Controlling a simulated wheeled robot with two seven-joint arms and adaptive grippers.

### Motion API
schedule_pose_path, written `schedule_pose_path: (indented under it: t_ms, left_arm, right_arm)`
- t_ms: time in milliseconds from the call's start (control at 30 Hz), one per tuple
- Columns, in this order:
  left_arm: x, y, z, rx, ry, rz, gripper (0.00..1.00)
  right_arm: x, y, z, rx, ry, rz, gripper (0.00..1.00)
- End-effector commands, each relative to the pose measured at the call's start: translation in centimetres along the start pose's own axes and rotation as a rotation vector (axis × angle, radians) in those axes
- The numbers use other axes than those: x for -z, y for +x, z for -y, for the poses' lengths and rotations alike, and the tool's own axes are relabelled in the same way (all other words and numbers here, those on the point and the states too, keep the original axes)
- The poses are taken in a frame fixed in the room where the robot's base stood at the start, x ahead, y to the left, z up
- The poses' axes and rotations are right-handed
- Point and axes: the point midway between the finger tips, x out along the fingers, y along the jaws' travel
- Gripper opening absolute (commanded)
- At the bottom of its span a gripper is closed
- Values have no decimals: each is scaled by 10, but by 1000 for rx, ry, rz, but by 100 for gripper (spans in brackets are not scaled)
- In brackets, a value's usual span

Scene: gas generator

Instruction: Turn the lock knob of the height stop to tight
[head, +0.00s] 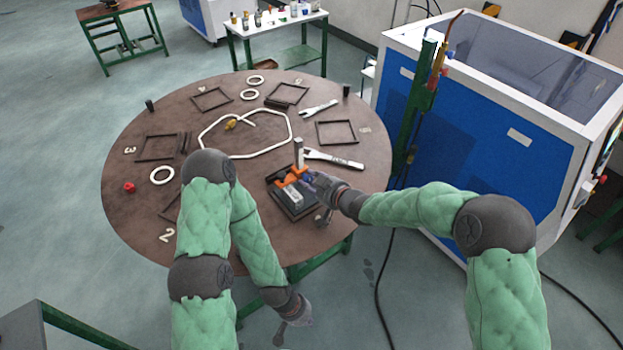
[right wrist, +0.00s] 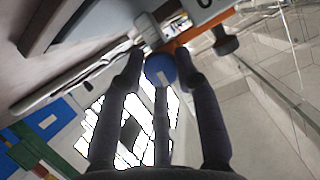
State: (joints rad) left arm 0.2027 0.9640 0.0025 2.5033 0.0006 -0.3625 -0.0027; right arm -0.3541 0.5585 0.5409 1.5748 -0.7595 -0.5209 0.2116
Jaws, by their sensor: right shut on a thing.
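The height stop stands on the round table near its front right edge. It has an orange body (head: 290,179), an upright grey post (head: 298,152) and a dark base (head: 299,208). My right gripper (head: 316,183) is at its right side. In the right wrist view, a round blue lock knob (right wrist: 160,70) with a pale mark sits between my right fingertips, next to the orange part (right wrist: 203,31). The right gripper is shut on this knob. My left gripper (head: 280,336) hangs low in front of the table, away from the stop; its fingers are too small to read.
The brown table (head: 125,192) bears a wrench (head: 334,160) just behind the stop, a bent white tube (head: 245,156), frames and white rings. A blue-and-white machine (head: 460,150) stands close to the right of the table.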

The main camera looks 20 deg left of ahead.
Motion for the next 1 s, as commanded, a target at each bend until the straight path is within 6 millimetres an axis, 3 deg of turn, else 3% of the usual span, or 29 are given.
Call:
schedule_pose_path:
  t_ms: [500, 733, 1000]
  left_arm:
    - [-2, -71, -25, 0, 0, -1, 0]
    - [-3, -86, -31, 0, 0, 0, 0]
    - [-3, -88, -32, 0, 0, 0, 0]
  right_arm:
    - [-2, -2, -1, 153, 373, 11, 0]
    - [-4, 0, -1, 237, 574, 10, 0]
    - [-8, 1, -2, 334, 811, 9, 0]
